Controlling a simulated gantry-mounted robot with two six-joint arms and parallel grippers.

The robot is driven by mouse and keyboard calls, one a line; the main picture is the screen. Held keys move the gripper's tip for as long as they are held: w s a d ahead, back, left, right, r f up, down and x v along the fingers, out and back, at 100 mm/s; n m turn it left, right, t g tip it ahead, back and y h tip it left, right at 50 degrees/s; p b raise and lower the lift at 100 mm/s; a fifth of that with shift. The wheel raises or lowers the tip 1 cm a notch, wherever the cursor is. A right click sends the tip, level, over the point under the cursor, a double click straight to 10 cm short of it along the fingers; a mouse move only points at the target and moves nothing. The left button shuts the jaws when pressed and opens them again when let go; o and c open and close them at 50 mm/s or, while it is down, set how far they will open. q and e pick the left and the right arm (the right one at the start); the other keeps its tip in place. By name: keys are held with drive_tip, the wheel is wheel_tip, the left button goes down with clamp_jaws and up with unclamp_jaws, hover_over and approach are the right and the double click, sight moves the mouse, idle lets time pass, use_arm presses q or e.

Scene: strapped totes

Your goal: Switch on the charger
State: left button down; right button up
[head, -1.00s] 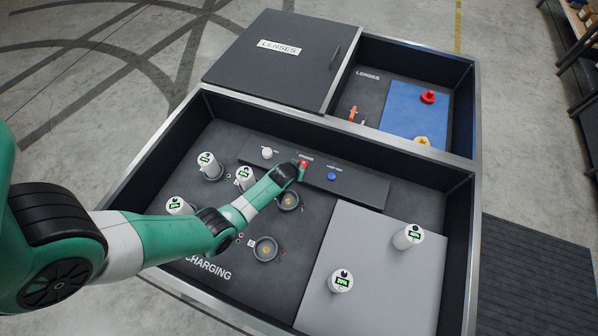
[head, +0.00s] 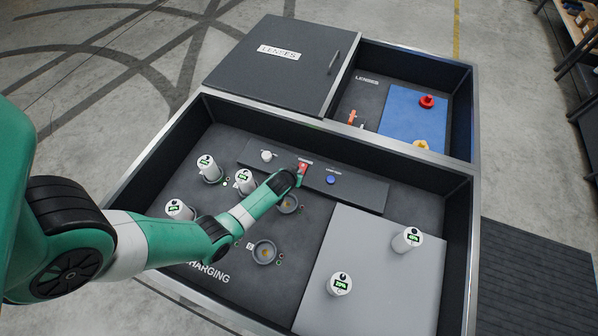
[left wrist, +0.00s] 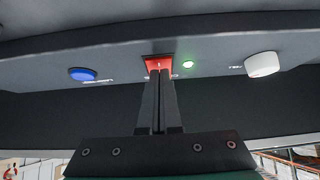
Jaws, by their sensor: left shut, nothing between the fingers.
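The charger's dark control panel (head: 351,188) carries a white knob (head: 266,156), a red switch (head: 303,167) and a blue button (head: 331,180). In the left wrist view the red switch (left wrist: 158,63) sits right at the tips of my left gripper (left wrist: 158,72), and a green light (left wrist: 188,64) glows beside it. My left gripper (head: 300,176) is shut with nothing between its fingers. Its tips are at the red switch and partly hide it; I cannot tell if they press it. My right gripper is not in view.
Several white batteries (head: 209,168) stand in the charging area at left, with empty round sockets (head: 264,252) nearby. Two more batteries (head: 340,284) stand on the grey pad (head: 378,302). Tote walls surround the area. A lidded lens compartment (head: 270,75) lies behind.

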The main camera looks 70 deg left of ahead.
use_arm(q)
drive_tip(key=shift+r+p, duration=0.3)
drive_tip(key=shift+r, duration=0.2)
drive_tip(key=shift+r, duration=0.25)
drive_tip(key=p+v, duration=0.9)
drive_tip(key=v, duration=0.3)
drive_tip(key=shift+d+r+p, duration=0.2)
drive_tip(key=shift+r+p, duration=0.1)
drive_tip(key=shift+r, duration=0.05)
